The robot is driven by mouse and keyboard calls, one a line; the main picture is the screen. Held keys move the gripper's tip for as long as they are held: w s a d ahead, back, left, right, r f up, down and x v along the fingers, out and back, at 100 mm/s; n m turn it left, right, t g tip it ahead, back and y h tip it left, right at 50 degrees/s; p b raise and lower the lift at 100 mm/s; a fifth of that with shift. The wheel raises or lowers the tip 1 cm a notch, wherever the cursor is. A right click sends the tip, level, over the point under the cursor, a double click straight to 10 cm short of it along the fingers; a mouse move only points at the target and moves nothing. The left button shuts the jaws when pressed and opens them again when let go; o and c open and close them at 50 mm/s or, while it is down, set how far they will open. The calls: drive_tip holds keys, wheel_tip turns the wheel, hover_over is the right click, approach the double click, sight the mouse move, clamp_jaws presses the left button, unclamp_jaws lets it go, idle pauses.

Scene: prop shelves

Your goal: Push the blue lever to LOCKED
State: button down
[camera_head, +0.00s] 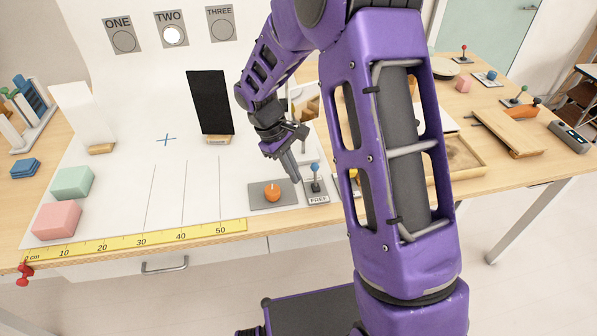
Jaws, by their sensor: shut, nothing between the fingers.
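The blue lever (315,172) is a thin stick with a small blue knob on a grey plate at the front right of the white mat. It stands roughly upright. A label reading FREE (318,199) shows at the front of its plate; no LOCKED label can be made out. My gripper (294,178) is shut and empty, pointing down just left of the lever. I cannot tell whether it touches the lever. My purple arm hides the area right of the plate.
An orange knob (272,192) on a grey plate lies just left of the gripper. A black panel (210,103) stands behind. A yellow ruler (140,241) runs along the front. Pink (56,219) and green (72,183) blocks sit at left.

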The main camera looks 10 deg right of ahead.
drive_tip(key=w+a+r, duration=0.2)
drive_tip(key=w+r, duration=0.2)
drive_tip(key=r, duration=0.4)
drive_tip(key=shift+a, duration=0.3)
drive_tip(key=shift+w+r, duration=0.1)
drive_tip(key=shift+w, duration=0.05)
